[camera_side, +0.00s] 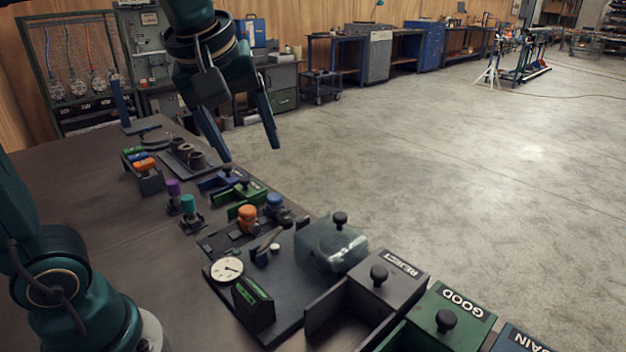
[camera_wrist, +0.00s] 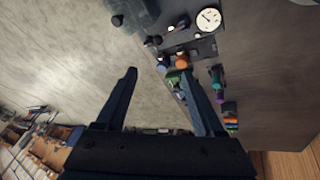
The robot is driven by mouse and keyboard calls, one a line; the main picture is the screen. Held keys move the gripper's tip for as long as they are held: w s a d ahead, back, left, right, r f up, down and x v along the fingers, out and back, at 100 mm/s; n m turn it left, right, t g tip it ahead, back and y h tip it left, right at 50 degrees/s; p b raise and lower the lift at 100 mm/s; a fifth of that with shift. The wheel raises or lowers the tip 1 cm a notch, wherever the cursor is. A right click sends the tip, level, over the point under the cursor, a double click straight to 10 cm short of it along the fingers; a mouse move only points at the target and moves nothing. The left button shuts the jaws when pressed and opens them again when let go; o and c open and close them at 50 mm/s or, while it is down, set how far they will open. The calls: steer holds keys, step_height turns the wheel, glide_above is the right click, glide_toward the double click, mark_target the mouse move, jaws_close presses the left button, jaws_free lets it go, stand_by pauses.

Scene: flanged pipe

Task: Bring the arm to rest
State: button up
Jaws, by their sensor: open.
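My gripper (camera_side: 250,153) hangs in the air at the upper middle of the side view, above the far right edge of the dark workbench (camera_side: 75,185). Its two long fingers point down and stand apart with nothing between them. In the wrist view my gripper (camera_wrist: 160,72) also shows spread, empty fingers. The bench edge and its small parts lie behind the right finger there, and bare floor shows behind the left one. No flanged pipe can be made out in either view.
The bench holds a dial gauge (camera_side: 227,270), a clear cover (camera_side: 331,246), an orange knob (camera_side: 247,218), a rack with orange and green pieces (camera_side: 145,167), and bins marked REJECT (camera_side: 392,272) and GOOD (camera_side: 455,308). Open concrete floor (camera_side: 430,160) lies to the right.

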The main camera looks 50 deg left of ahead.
steer(key=s+d+f+m+t+h, duration=0.1)
steer(key=s+d+f+m+h, duration=0.1)
steer(key=s+f+m, duration=0.6)
steer(key=s+d+m, duration=0.1)
steer(key=m, duration=0.2)
steer(key=shift+d+f+m, duration=0.3)
steer(key=shift+f+m, duration=0.1)
